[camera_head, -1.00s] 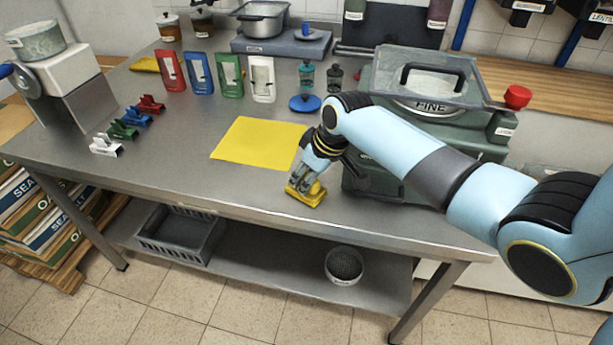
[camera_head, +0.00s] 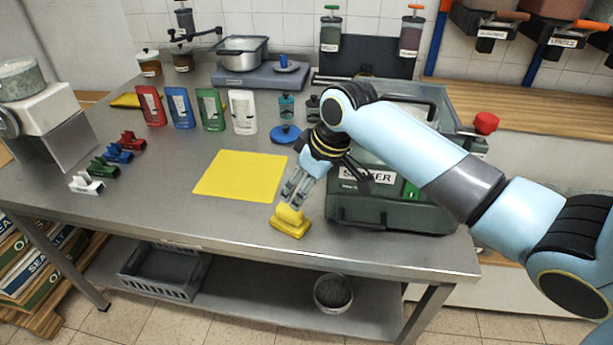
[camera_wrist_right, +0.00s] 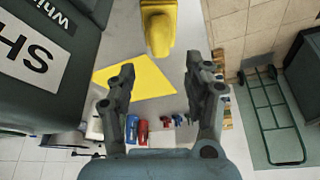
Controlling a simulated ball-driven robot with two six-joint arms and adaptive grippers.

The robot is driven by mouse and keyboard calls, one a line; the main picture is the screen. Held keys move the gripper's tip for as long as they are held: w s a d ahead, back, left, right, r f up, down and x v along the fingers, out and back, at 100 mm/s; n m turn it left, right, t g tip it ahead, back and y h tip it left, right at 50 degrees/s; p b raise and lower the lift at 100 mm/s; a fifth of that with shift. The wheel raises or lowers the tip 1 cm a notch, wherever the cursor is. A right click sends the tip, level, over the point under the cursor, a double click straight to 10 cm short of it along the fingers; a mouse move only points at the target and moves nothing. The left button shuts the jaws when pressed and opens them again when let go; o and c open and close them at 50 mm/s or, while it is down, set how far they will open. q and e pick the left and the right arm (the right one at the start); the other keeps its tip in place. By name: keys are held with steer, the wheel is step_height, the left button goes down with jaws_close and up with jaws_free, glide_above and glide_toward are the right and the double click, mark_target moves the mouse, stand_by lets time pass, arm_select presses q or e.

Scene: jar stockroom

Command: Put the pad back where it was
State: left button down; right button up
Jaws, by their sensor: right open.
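The yellow pad (camera_head: 289,222), a flat block with a raised grip on top, stands on the steel table near its front edge. In the right wrist view the pad (camera_wrist_right: 158,28) lies beyond my fingertips, at the top of the picture. My right gripper (camera_head: 293,188) points down just above the pad's grip. In the wrist view its two fingers (camera_wrist_right: 160,72) are spread with nothing between them. A flat yellow sheet (camera_head: 240,175) lies on the table to the pad's left and farther back. My left gripper is not in view.
A dark green machine (camera_head: 390,217) stands close right of my right gripper. A blue round lid (camera_head: 285,134) and several coloured pouches (camera_head: 242,112) stand behind the sheet. Coloured clips (camera_head: 118,153) lie at left. The table front left of the pad is clear.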

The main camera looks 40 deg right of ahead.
steer(key=shift+v, duration=1.6)
steer(key=s+a+r+m+h, duration=0.1)
steer(key=s+a+r, duration=0.1)
steer(key=s, duration=0.9)
steer(key=s+a+r+m+h, duration=0.1)
steer(key=s+a+r+m, duration=0.15)
steer(key=s, duration=0.85)
step_height(320, 180, down, 37)
steer(key=s+d+g+b, duration=0.2)
steer(key=s+b, duration=0.1)
steer(key=b, duration=0.5)
steer(key=s+d+f+g+b, duration=0.1)
steer(key=s+f+b, duration=0.4)
steer(key=s+f, duration=1.2)
step_height(320, 180, down, 2)
steer(key=shift+s+f+b, duration=0.15)
steer(key=shift+f+b, duration=0.05)
steer(key=shift+b, duration=0.15)
